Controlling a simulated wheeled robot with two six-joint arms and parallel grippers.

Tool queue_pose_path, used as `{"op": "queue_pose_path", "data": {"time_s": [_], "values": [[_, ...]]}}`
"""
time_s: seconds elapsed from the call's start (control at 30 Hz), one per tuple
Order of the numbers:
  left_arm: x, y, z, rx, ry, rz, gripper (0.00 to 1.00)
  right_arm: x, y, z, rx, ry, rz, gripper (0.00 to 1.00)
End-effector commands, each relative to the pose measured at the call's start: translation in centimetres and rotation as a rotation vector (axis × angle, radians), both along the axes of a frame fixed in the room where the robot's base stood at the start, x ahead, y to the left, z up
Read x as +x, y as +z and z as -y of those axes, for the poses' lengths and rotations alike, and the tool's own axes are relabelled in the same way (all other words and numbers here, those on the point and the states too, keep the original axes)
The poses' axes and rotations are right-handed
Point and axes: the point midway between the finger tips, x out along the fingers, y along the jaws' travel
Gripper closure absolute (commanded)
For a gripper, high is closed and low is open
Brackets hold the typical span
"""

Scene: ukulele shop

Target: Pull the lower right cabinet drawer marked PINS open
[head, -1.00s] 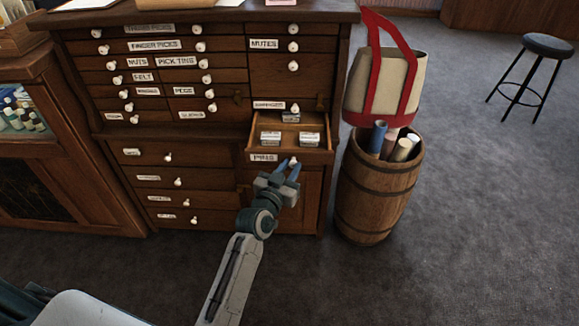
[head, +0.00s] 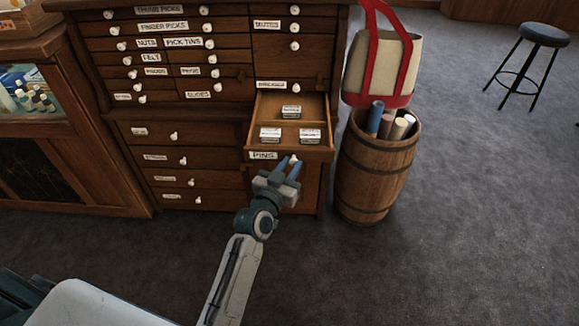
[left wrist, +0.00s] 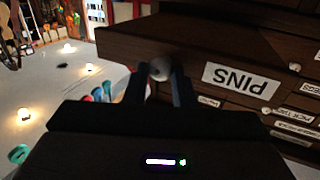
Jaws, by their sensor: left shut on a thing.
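The PINS drawer (head: 318,155) at the lower right of the wooden cabinet stands pulled out, with several small labelled boxes inside. Its PINS label (head: 263,156) is on the front, left of a round white knob (head: 293,160). My left gripper (head: 291,166) is shut on that knob, its blue fingers on either side. In the left wrist view the knob (left wrist: 159,70) sits between the two fingertips, and the PINS label (left wrist: 240,78) appears upside down beside it. My right gripper is not in view.
A wooden barrel (head: 372,180) with rolled tubes stands right of the cabinet, with a red and cream tote bag (head: 380,65) above it. A stool (head: 541,36) is farther right. The grey carpet (head: 450,230) in front is clear.

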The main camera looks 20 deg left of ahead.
Motion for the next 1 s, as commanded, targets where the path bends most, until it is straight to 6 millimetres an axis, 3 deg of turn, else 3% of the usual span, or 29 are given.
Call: {"op": "queue_pose_path", "data": {"time_s": [0.03,0.07,0.17,0.57,1.0], "values": [[0.0,0.0,0.0,-0.002,0.000,0.000,1.00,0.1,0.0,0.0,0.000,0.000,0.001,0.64],[0.0,0.0,0.0,-0.002,0.000,0.000,0.73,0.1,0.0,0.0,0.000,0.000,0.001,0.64],[0.0,0.0,0.0,-0.001,0.000,0.000,0.57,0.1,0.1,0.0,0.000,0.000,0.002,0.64],[-1.0,-0.1,-0.1,-0.001,0.000,0.000,0.57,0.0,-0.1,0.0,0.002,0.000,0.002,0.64],[-8.8,-0.2,-1.0,0.000,0.000,-0.002,0.57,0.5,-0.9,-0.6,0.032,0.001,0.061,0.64]]}}
